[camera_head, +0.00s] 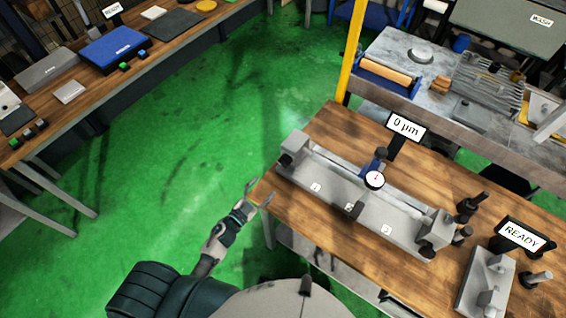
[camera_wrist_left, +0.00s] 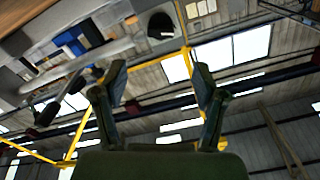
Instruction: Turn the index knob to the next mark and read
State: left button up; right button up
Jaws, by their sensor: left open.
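A long grey bench fixture (camera_head: 335,188) lies on the wooden bench, with labels numbered along its front. A round white dial gauge (camera_head: 374,180) with a red mark sits on it, below a display reading "0 µm" (camera_head: 405,126). Black knobs (camera_head: 463,235) stand by its right end; I cannot tell which is the index knob. My left gripper (camera_head: 261,193) is open and empty at the bench's left corner, apart from the fixture. Its spread fingers also show in the left wrist view (camera_wrist_left: 160,75), with nothing between them. My right gripper is out of view.
A grey block (camera_head: 485,283) with a black knob beside it and a "READY" display (camera_head: 522,237) are at the bench's right. A yellow post (camera_head: 351,50) stands behind the bench. Green floor (camera_head: 200,130) is clear toward the left workbench (camera_head: 60,105).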

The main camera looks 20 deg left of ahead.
aim_at(282, 165)
pick_arm(q)
jog(key=x, duration=1.3)
jog(key=shift+w, duration=0.1)
jog(key=shift+c, duration=0.2)
jog(key=c, duration=1.1)
